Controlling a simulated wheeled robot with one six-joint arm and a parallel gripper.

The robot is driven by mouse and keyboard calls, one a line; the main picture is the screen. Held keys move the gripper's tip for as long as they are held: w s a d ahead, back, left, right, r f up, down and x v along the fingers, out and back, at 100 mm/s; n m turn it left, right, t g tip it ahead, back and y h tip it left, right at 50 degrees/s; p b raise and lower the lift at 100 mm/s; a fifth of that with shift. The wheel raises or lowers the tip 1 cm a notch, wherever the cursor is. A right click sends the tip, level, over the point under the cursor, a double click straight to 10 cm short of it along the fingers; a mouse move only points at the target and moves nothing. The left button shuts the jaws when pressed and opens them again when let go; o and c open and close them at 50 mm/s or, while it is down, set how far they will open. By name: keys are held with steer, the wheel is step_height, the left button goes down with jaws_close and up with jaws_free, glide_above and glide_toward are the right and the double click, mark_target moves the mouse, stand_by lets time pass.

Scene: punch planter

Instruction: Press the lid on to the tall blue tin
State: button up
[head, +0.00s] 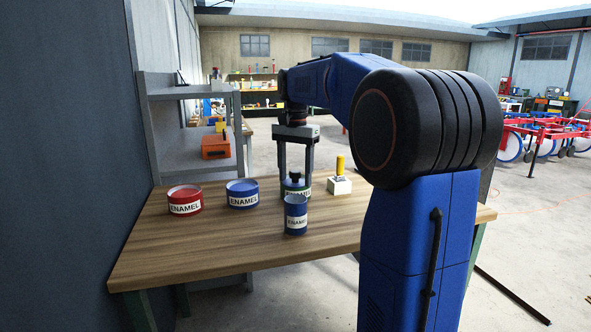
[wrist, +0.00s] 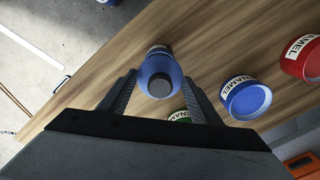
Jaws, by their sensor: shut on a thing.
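The tall blue tin (head: 296,222) stands upright on the wooden table, its ENAMEL label facing the head camera. My gripper (head: 295,184) points down just behind and above it, shut on the blue lid (wrist: 160,68), which has a dark round knob (wrist: 160,86). In the wrist view the lid sits between the two fingertips and covers much of the tall tin (wrist: 157,49). In the head view the lid shows above and behind the tin's top; the exact gap is hard to tell.
A wide blue tin (head: 242,194) and a red tin (head: 185,201) stand to the left. A white block with a yellow upright (head: 341,167) is at right. The table front (head: 215,245) is clear.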

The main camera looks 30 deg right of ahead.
mark_target(296, 183)
steer(key=shift+f, duration=2)
steer(key=shift+f, duration=0.15)
stand_by(0.7)
steer(key=o, duration=1.1)
steer(key=shift+o, duration=0.8)
steer(key=o, duration=0.4)
steer(key=shift+c, duration=0.2)
steer(key=shift+r, duration=3.5)
steer(key=shift+c, duration=0.4)
